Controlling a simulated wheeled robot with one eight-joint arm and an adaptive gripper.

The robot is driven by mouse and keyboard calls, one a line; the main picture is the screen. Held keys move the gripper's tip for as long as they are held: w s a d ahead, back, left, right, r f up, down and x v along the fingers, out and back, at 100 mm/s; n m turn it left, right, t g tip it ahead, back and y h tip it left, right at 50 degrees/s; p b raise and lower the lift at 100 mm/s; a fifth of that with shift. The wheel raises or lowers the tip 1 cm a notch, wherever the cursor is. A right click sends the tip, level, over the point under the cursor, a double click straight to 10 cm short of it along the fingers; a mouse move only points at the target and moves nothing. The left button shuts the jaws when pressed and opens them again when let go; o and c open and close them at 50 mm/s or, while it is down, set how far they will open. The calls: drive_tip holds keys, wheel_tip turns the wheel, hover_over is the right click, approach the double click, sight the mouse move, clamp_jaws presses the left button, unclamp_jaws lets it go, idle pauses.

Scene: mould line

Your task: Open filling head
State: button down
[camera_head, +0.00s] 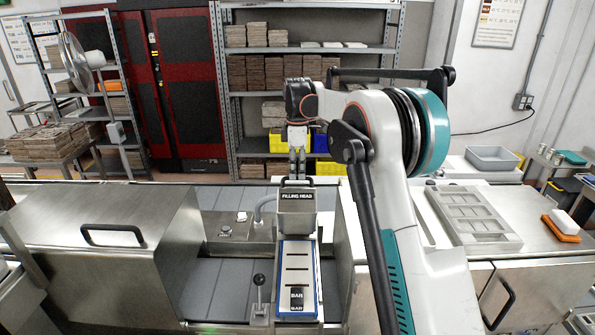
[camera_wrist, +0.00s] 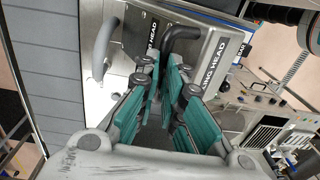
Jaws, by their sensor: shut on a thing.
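The filling head (camera_head: 297,204) is a steel box with a dark "FILLING HEAD" label and a black handle (camera_head: 297,182) on top. It stands over the line at the far end of a blue-edged mould (camera_head: 297,262) marked "BAR". My gripper (camera_head: 297,172) reaches down to the handle from above. In the wrist view, the teal-padded fingers of my gripper (camera_wrist: 163,70) are shut on the black handle (camera_wrist: 180,36) beside the labelled steel face (camera_wrist: 212,62). The fingers hide part of the handle. I cannot tell how far the head is raised.
A steel cover with a black handle (camera_head: 112,236) stands left of the line. A small lever (camera_head: 259,292) stands left of the mould. A grey mould tray (camera_head: 470,215) and an orange brush (camera_head: 561,226) lie on the right counter. Shelves (camera_head: 310,50) stand behind.

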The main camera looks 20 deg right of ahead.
drive_tip(key=c, duration=1.9)
unclamp_jaws()
drive_tip(key=shift+w+d+f, duration=0.2)
drive_tip(key=shift+f, duration=0.4)
drive_tip(key=shift+o, duration=1.2)
drive_tip(key=shift+w+d+f, duration=0.15)
drive_tip(key=shift+w+f, duration=0.15)
drive_tip(key=shift+w, duration=0.25)
drive_tip(key=shift+w+d+f, duration=0.15)
drive_tip(key=shift+w+f, duration=0.1)
drive_tip(key=shift+w, duration=0.25)
wheel_tip(320, 180, up, 13)
drive_tip(key=shift+s+a, duration=0.15)
drive_tip(key=shift+s, duration=0.1)
